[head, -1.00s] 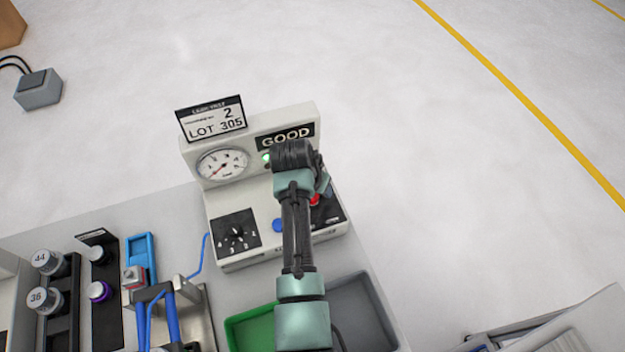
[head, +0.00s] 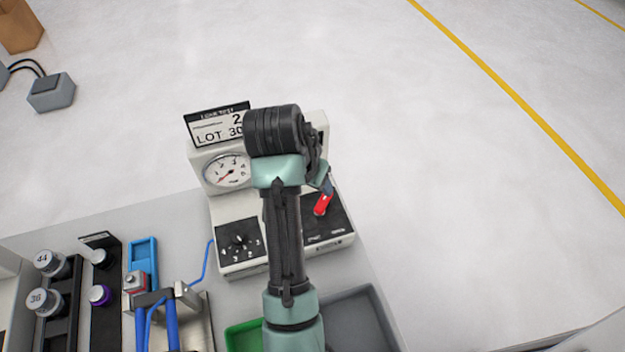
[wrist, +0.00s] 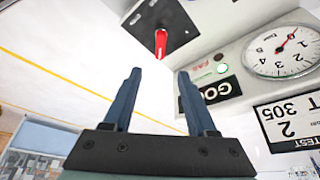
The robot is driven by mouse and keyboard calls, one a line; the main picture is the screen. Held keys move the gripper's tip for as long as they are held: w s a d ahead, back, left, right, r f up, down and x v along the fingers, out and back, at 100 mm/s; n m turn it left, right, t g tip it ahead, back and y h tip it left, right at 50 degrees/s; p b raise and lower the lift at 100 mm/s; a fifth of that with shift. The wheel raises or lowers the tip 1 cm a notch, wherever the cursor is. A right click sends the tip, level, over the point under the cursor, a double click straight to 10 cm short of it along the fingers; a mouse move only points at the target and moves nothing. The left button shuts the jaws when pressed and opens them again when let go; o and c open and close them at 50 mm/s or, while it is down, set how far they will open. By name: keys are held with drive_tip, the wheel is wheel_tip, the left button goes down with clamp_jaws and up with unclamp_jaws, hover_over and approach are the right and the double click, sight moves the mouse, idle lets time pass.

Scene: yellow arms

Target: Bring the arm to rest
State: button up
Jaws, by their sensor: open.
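My arm (head: 285,220) reaches up over a white test machine (head: 235,265), its wrist bent at the top in the head view. My gripper (wrist: 159,75) shows in the wrist view with two blue fingers apart and nothing between them. In the head view the gripper is mostly hidden behind my wrist. A red lever (wrist: 160,42) on the machine's dark panel lies beyond the fingertips, apart from them. It also shows in the head view (head: 323,203), right of my arm.
The machine carries a gauge (head: 227,172), a lot sign (head: 217,125) and a dial (head: 239,241). A green light (wrist: 222,68) is lit. A green bin (head: 240,338) and a grey bin (head: 360,318) sit in front. A blue-handled fixture (head: 165,305) stands left. Floor to the right is clear.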

idle(0.4)
drive_tip(key=w+r+n+t+y, duration=0.1)
drive_tip(key=w+r+n+t, duration=0.15)
drive_tip(key=r+t, duration=0.9)
drive_tip(key=w+r+n+t+y, duration=0.1)
drive_tip(key=w+r+t, duration=0.15)
drive_tip(key=r, duration=1.75)
drive_tip(key=s+r+n+t, duration=0.1)
drive_tip(key=s+r+t, duration=0.3)
drive_tip(key=s+r, duration=0.4)
drive_tip(key=s+r+n+t, duration=0.1)
drive_tip(key=s+r+t, duration=0.4)
drive_tip(key=r, duration=0.9)
drive_tip(key=s, duration=0.3)
drive_tip(key=shift+s, duration=0.3)
drive_tip(key=shift+d+f, duration=0.1)
